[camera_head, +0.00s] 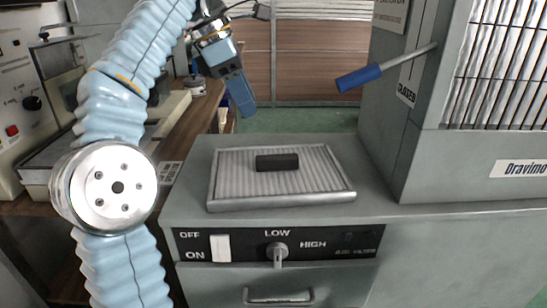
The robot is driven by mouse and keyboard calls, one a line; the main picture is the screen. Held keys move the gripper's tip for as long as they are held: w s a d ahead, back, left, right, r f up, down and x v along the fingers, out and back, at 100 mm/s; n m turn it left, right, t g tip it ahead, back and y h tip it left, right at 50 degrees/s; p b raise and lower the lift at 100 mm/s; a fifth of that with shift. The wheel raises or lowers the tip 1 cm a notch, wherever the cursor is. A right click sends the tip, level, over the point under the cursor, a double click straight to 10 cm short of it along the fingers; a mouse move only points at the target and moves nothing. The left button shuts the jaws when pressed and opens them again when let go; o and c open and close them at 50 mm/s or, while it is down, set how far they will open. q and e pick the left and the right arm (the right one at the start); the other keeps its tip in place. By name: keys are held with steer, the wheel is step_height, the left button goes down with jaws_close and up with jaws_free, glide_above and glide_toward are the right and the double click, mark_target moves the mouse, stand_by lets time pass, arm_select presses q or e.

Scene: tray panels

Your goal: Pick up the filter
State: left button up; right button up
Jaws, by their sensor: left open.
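The filter (318,180) is a pale pleated panel in a grey metal frame. It lies flat on top of the grey cabinet, with a dark block (277,162) like a handle at its middle. My left gripper (242,102) has blue fingers and hangs from the top of the view, behind and to the left of the filter. It is apart from the filter and holds nothing that I can see. The fingers overlap in this view, so the gap between them is hard to see. My right gripper is not in view.
The cabinet (190,190) has a switch panel (345,243) and a drawer handle (280,297) in front. A taller grey unit with a blue-handled lever (358,78) stands at the right. A wooden bench (190,125) with equipment is at the left.

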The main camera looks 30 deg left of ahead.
mark_target(276, 156)
arm_select(q)
steer(key=x, duration=1.3)
steer(key=shift+w+d+f, duration=0.2)
steer(key=shift+f, duration=0.05)
jaws_close()
